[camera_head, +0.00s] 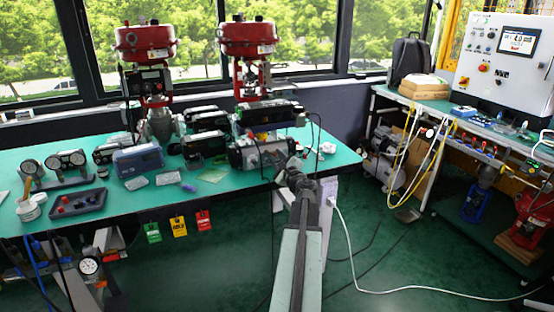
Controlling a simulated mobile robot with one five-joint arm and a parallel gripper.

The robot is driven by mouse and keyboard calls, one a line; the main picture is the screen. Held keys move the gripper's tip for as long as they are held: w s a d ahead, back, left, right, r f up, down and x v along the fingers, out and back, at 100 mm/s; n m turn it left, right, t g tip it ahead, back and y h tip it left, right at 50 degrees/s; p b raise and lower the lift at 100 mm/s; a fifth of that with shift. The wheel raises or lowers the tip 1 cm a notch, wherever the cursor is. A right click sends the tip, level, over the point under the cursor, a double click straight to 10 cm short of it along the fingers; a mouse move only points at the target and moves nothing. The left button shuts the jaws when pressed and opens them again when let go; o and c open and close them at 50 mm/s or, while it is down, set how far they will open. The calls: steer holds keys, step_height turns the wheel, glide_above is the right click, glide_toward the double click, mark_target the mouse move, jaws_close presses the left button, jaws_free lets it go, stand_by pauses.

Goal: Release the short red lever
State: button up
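My arm reaches up from the bottom middle of the view to the front edge of the green bench. My dark gripper (291,166) is at that edge, in front of a grey valve actuator (258,152). Its fingers are small and blend with the dark parts behind, so I cannot tell whether they are open or shut, or touching anything. I cannot make out the short red lever with certainty. It may be hidden behind my gripper or too small to see.
The green bench (232,180) holds gauges (66,160), a dark tray with red parts (77,203), a blue-grey box (138,159) and two red-topped valves (145,42). Coloured tags (179,226) hang from its front edge. A control panel (505,62) stands at right. A white cable (420,289) crosses the floor.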

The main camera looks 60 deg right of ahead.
jaws_close()
steer(key=shift+d, duration=0.1)
steer(key=shift+n, duration=0.3)
steer(key=n, duration=0.1)
steer(key=r+n+p, duration=0.1)
steer(key=n, duration=0.1)
steer(key=n+p, duration=0.1)
steer(key=n, duration=0.1)
steer(key=shift+r, duration=0.35)
steer(key=n, duration=0.1)
steer(key=r+n, duration=0.1)
steer(key=n, duration=0.1)
steer(key=shift+n+p, duration=0.3)
steer(key=shift+p, duration=0.1)
steer(key=shift+w+a+r+n+p, duration=0.1)
steer(key=shift+n+p, duration=0.05)
steer(key=shift+n, duration=0.55)
steer(key=shift+a+r+n+p, duration=0.1)
steer(key=shift+n+p, duration=0.05)
steer(key=shift+n, duration=0.55)
jaws_free()
